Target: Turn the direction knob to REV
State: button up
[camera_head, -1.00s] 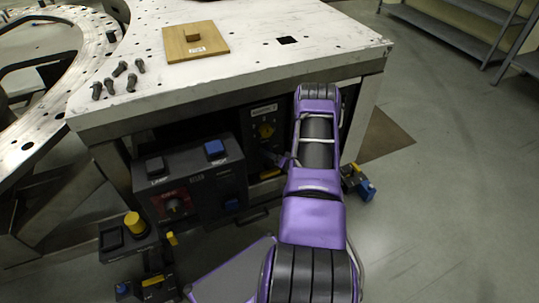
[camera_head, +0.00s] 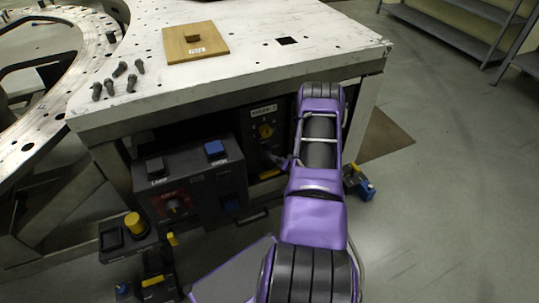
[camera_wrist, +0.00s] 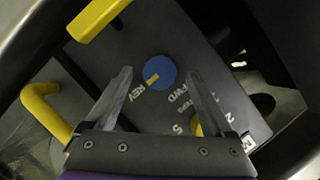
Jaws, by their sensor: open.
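The direction knob (camera_wrist: 160,72) is a round blue dial with a yellow pointer mark in the wrist view. The mark points to the lower left, on the side of the REV label (camera_wrist: 119,83). The FWD label (camera_wrist: 179,92) is to the lower right of the dial. My gripper (camera_wrist: 159,73) is open, with one finger on each side of the dial in the picture. I cannot tell whether the fingers touch it. In the head view my arm reaches to a dark panel (camera_head: 262,112) under the table; the blue dial cannot be made out there.
A yellow dial (camera_head: 265,131) is on the same panel, partly hidden in the wrist view (camera_wrist: 199,128). Yellow handles (camera_wrist: 97,17) flank the panel. A control box (camera_head: 190,160) with buttons stands to the left. The table (camera_head: 300,60) overhangs the panel.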

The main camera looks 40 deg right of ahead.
jog(key=p+v, duration=0.1)
jog(key=v, duration=1.5)
jog(key=shift+p, duration=0.35)
jog(key=shift+w, duration=0.1)
